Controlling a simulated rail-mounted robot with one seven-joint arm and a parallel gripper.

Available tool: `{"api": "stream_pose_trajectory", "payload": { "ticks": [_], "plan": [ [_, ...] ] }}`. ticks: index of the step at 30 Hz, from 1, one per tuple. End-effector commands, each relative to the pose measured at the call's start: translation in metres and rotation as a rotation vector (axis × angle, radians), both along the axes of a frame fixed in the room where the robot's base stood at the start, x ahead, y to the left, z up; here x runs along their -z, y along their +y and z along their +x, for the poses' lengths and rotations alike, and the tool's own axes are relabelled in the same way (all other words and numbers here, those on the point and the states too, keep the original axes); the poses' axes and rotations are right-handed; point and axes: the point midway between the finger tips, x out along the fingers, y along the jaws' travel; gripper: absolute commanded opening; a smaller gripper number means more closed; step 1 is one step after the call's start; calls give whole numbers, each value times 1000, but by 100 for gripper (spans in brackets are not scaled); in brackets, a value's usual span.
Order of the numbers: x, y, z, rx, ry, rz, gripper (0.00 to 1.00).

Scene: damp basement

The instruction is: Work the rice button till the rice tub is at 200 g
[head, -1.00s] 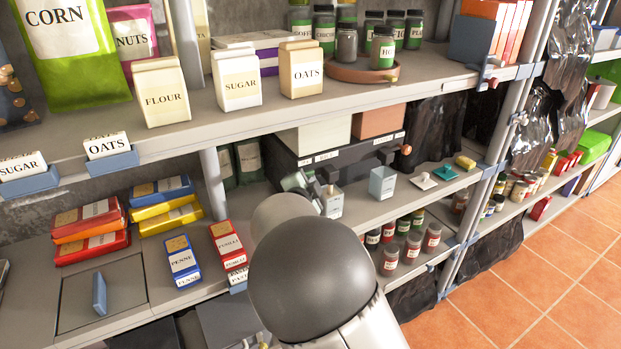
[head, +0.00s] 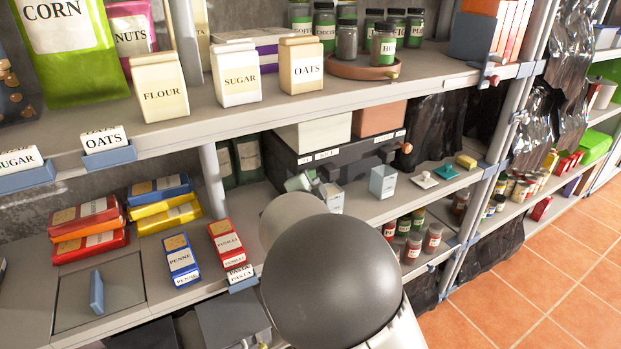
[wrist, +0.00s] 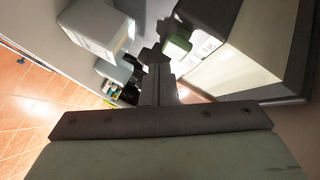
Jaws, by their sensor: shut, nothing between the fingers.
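A black dispenser box (head: 345,157) with small white labels stands on the middle shelf; the labels are too small to read. A small pale tub (head: 334,200) stands in front of it beside my gripper (head: 319,184), and a second pale tub (head: 383,182) stands further right. I cannot tell which is the rice tub, and no weight is readable. In the wrist view my gripper (wrist: 155,62) has its fingers together and empty, close to a small green block (wrist: 177,46) beside a dark part. I cannot tell whether they touch. A pale tub (wrist: 98,28) shows upper left.
My arm hides part of the shelf in front of the box. A white dish (head: 424,180), a teal dish (head: 446,171) and a yellow sponge (head: 466,161) lie to the right. Spice jars (head: 412,246) stand below. The upper shelf (head: 220,118) overhangs at the front.

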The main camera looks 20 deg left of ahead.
Motion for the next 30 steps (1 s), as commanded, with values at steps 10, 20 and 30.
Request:
{"api": "stream_pose_trajectory", "payload": {
  "ticks": [10, 20, 30],
  "plan": [
    [1, -12, -10, 0, -1, 2, 0],
    [1, -35, -30, 1, 0, 1, 0],
    [0, -38, -32, 1, -1, 0, 0]
  ]
}}
